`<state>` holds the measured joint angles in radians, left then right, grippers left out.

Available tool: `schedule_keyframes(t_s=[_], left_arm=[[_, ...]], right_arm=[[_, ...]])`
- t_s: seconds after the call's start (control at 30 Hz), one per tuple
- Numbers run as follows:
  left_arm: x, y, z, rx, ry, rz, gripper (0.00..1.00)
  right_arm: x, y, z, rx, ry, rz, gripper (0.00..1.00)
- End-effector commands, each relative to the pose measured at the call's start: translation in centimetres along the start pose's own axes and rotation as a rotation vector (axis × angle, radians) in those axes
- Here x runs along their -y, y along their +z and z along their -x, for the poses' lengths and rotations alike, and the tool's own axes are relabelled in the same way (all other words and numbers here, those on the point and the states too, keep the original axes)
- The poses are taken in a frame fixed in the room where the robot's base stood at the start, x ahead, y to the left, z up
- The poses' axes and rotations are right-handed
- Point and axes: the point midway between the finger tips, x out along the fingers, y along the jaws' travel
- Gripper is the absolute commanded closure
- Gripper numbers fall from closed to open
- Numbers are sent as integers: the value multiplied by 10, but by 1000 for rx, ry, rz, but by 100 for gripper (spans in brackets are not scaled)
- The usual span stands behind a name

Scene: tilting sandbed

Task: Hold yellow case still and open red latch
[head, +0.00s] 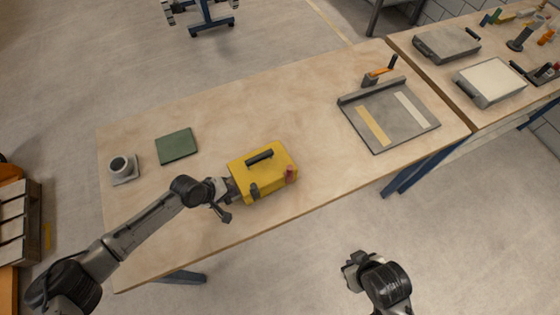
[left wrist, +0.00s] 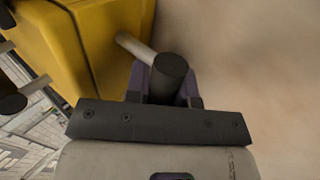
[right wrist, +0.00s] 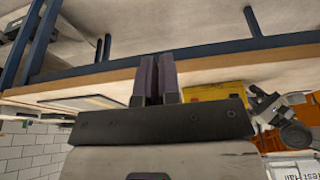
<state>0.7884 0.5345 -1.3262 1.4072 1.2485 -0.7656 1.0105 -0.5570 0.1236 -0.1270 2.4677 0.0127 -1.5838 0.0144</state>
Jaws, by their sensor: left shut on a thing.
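The yellow case (head: 240,172) stands on the wooden table, with a black handle (head: 259,157) on its lid. The red latch (head: 290,174) is at the front right of the case; a dark latch (head: 254,191) is at its front left. My left gripper (head: 220,190) is at the case's left end. In the left wrist view its fingers (left wrist: 168,90) are shut around a dark cylindrical grip (left wrist: 171,70), joined to the case (left wrist: 95,45) by a pale rod. My right gripper (head: 352,264) is off the table's front edge, apart from the case. Its fingers (right wrist: 158,80) are together and empty.
A green book-like block (head: 176,146) and a grey cup-like part on a plate (head: 122,168) lie left of the case. A grey tray (head: 390,115) with an orange-and-black tool (head: 377,73) is at the right. The table between case and tray is clear.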

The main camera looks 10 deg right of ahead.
Motion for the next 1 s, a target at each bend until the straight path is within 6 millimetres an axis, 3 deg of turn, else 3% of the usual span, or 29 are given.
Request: schedule_keyframes(t_s=[0.17,0.53,0.77,1.0], left_arm=[[1,0,0,1,-2,0,100],[1,1,0,1,-2,0,100],[1,0,0,1,-2,0,100],[1,0,0,1,-2,0,100]], right_arm=[[10,-35,-14,-16,-49,-20,100],[32,-152,-37,-3,-160,-85,100],[31,-225,-32,31,-165,-138,100],[18,-293,-13,71,-131,-206,100]])
